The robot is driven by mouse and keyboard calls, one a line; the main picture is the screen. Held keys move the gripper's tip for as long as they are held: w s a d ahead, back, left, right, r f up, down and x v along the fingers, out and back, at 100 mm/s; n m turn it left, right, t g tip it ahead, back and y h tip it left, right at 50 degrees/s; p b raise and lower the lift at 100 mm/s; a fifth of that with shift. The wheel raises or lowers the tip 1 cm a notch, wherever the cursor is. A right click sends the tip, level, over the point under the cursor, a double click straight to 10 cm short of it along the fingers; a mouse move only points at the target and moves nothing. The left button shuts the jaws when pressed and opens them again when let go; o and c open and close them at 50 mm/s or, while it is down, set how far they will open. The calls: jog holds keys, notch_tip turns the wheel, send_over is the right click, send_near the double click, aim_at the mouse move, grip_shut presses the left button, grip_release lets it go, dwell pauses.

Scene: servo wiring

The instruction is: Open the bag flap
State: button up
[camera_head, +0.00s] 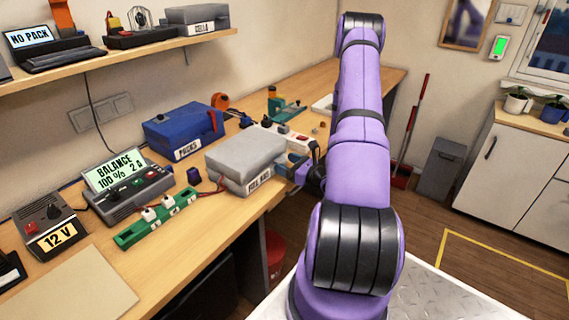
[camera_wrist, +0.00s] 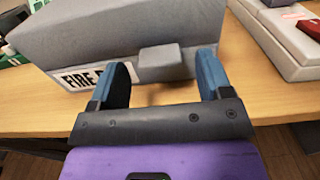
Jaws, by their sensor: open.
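The grey bag (camera_head: 243,158) lies closed on the workbench, its white label facing the front edge. In the wrist view the bag (camera_wrist: 115,32) fills the upper left, its label reading "FIRE" with the rest hidden by a finger. A grey tab (camera_wrist: 160,63) sticks out from the front edge of its lid. My gripper (camera_wrist: 163,66) is open, with one blue finger on each side of the tab and a visible gap to both. In the head view my gripper (camera_head: 297,168) is at the bag's right end, partly hidden by my arm.
A blue case (camera_head: 180,128) labelled "PACKS" stands behind the bag. The balance charger (camera_head: 126,188) and a green strip (camera_head: 155,220) are to its left. The bench's front edge is close to my gripper.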

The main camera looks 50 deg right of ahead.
jog(key=shift+w, duration=0.65)
